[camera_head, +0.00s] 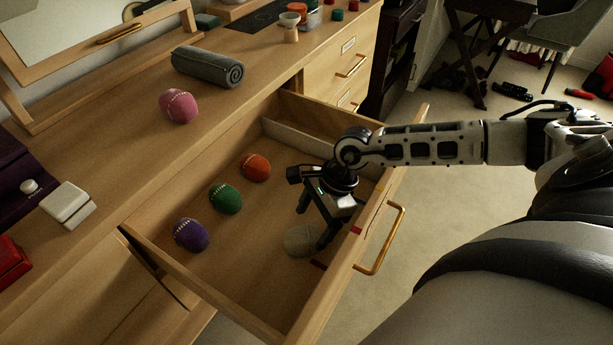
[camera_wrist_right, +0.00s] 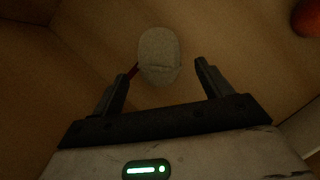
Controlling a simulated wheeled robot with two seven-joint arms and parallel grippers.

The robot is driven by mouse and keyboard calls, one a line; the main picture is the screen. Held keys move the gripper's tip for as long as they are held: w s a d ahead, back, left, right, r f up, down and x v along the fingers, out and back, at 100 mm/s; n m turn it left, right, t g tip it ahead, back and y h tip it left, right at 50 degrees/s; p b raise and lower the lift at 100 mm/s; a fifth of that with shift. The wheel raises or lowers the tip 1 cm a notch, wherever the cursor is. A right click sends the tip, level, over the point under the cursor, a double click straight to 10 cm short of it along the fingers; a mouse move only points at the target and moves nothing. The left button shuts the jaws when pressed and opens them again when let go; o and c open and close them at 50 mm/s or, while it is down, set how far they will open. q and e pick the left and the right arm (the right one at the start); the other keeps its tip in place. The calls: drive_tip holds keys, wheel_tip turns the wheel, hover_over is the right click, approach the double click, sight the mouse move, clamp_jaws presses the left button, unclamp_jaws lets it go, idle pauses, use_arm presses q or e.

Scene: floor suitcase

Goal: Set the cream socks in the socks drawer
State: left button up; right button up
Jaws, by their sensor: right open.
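The cream socks (camera_head: 300,240) are a rolled ball lying on the floor of the open drawer (camera_head: 262,285), near its front right part. They also show in the right wrist view (camera_wrist_right: 160,56), just beyond and between the fingertips. My right gripper (camera_head: 318,226) points down into the drawer, open, with its fingers close above and beside the cream socks. Nothing is held in it. Whether a finger touches the socks I cannot tell. My left gripper is not in view.
Orange (camera_head: 256,167), green (camera_head: 226,198) and purple (camera_head: 191,234) sock balls lie in a row in the drawer. A pink ball (camera_head: 178,106) and a grey roll (camera_head: 208,67) sit on the dresser top. The drawer's front has a brass handle (camera_head: 384,240).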

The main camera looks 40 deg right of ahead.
drive_tip(key=v, duration=0.6)
drive_tip(key=shift+r, duration=0.3)
drive_tip(key=shift+d, duration=0.1)
